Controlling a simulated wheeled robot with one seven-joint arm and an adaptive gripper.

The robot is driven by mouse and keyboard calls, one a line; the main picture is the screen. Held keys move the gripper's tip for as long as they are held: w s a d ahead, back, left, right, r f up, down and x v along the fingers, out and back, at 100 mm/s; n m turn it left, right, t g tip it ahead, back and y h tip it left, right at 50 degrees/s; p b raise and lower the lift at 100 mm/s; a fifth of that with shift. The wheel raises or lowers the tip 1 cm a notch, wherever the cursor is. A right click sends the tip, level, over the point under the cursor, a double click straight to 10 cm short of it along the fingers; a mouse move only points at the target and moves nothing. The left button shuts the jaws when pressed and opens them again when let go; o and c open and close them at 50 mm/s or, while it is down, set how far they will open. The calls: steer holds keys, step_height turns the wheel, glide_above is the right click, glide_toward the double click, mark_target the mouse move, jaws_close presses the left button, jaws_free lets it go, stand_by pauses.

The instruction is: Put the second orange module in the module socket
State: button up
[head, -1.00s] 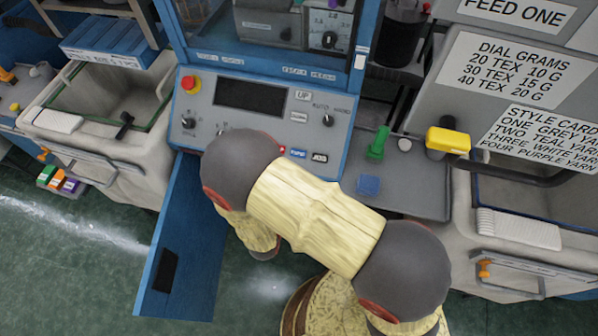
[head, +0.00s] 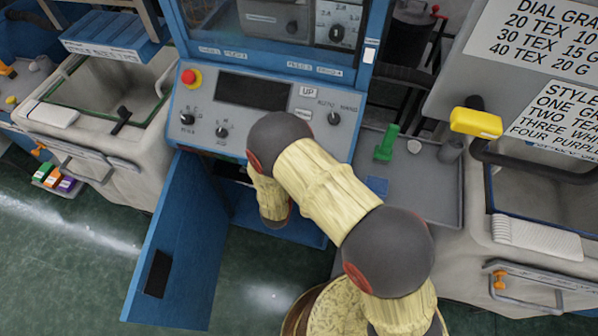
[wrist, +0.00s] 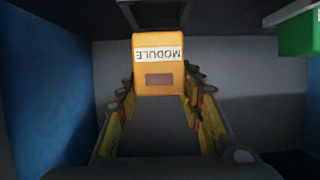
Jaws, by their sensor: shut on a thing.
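An orange module (wrist: 158,65) with an upside-down "MODULE" label fills the middle of the wrist view. My gripper (wrist: 160,98) is shut on it, one finger on each side. The module is inside a dim compartment with a blue left wall and a grey back. A dark frame-like fitting (wrist: 155,12) shows above and behind it; I cannot tell whether this is the module socket or whether the module touches it. In the head view my gripper is hidden inside the blue cabinet, below the control panel.
The blue cabinet door (head: 185,245) hangs open at the left. A green block (wrist: 300,32) sits at the compartment's upper right. Green, orange and purple blocks (head: 54,179) lie by the left machine. A grey side tray (head: 430,190) stands right of the panel. The green floor is largely clear.

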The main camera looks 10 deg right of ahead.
steer(key=shift+w+f, duration=0.25)
steer(key=shift+w+f+b, duration=0.2)
steer(key=shift+f+b, duration=0.9)
steer(key=shift+f, duration=0.6)
steer(key=shift+d+f, duration=0.1)
steer(key=shift+f, duration=0.15)
steer(key=o, duration=1.2)
steer(key=shift+r, duration=0.1)
steer(key=shift+r, duration=0.1)
